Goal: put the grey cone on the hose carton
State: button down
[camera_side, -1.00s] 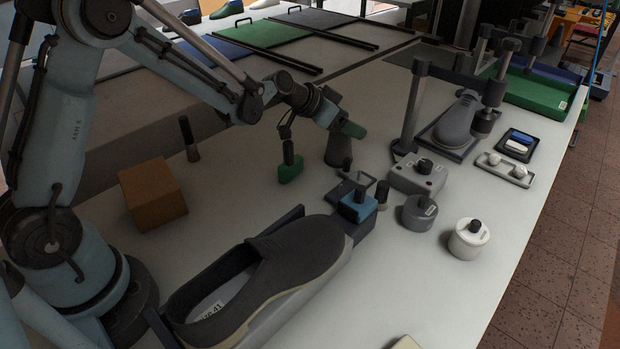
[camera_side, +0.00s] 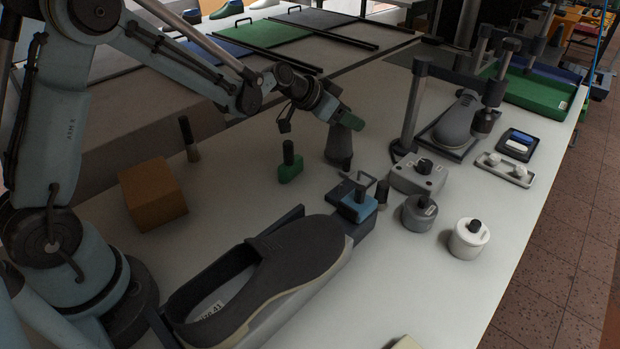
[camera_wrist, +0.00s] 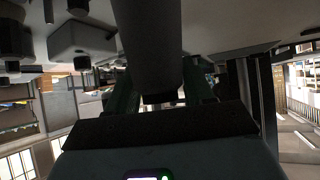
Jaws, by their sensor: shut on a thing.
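The grey cone (camera_side: 341,143) stands upright near the middle of the table in the side view, with its top at my gripper (camera_side: 343,117). My gripper is shut on it; the green fingers reach either side of it. In the wrist view the cone (camera_wrist: 152,45) is a large dark shape between the fingers. Its base looks just above the table, though the gap is hard to make out. The hose carton, an orange-brown box (camera_side: 152,195), sits at the left of the table, well apart from the cone. Its upper face looks bare.
A green block with a black knob (camera_side: 290,168) and a dark-handled brush (camera_side: 188,140) stand between cone and carton. A dark shoe (camera_side: 265,270) lies in front. A blue clamp block (camera_side: 357,205), grey switch box (camera_side: 418,175) and dark post (camera_side: 413,108) stand to the right.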

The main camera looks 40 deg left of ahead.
notch_tip(320, 180, up, 3)
jog(key=shift+s+d+f, duration=0.1)
jog(key=s+d+r, duration=0.6)
jog(key=d, duration=0.3)
jog(key=s+a+n+y, duration=0.3)
jog(key=s+n+y, duration=0.1)
jog(key=s, duration=0.3)
jog(key=s+a+n+y, duration=0.2)
jog(key=s+n+y, duration=0.15)
jog(key=s, duration=0.35)
jog(key=s+a+r+n+g+y, duration=0.4)
jog(key=s+a+n+g, duration=0.1)
jog(key=s+a+n, duration=0.25)
jog(key=s+a+r+n+g+y, duration=0.3)
jog(key=s+a+r+n+g, duration=0.15)
jog(key=s+a+n, duration=0.35)
jog(key=s+a+f, duration=0.3)
jog(key=a+f, duration=0.5)
jog(key=f, duration=0.3)
jog(key=shift+s+a+f+m, duration=0.3)
jog(key=shift+s+a+m, duration=0.05)
jog(key=shift+m, duration=0.05)
